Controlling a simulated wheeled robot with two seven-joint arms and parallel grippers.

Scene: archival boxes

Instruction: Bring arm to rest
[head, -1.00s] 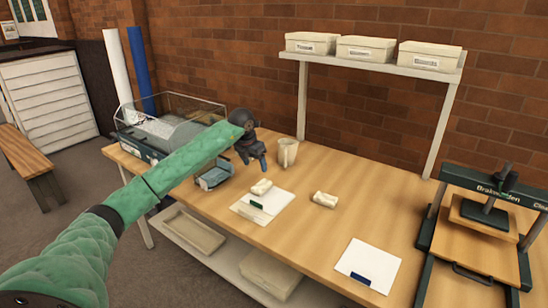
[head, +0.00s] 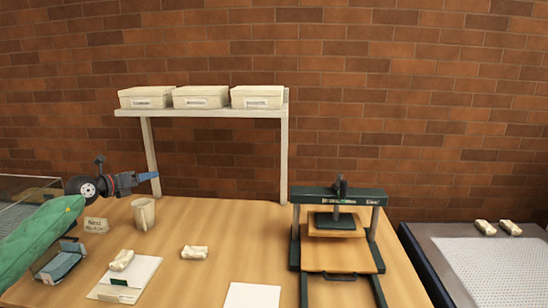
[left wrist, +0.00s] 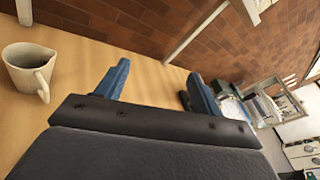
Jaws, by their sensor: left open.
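My left gripper (head: 150,177) is raised above the back left of the wooden table, with its blue fingers pointing right in the head view. It is open and empty. In the left wrist view its two blue fingers (left wrist: 160,85) stand apart with bare table and brick wall beyond them. My green-sleeved left arm (head: 40,235) comes in from the left edge. A cream mug (head: 144,214) stands on the table just below the gripper; it also shows at the left of the left wrist view (left wrist: 28,70). My right gripper is not in view.
A shelf (head: 200,113) with three lidded boxes stands at the back. A press (head: 337,240) is right of centre. A small sign (head: 96,225), a blue-grey tray (head: 60,262), a white card (head: 125,280) and a white bundle (head: 194,252) lie left. A grey mesh-topped table (head: 490,265) is at right.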

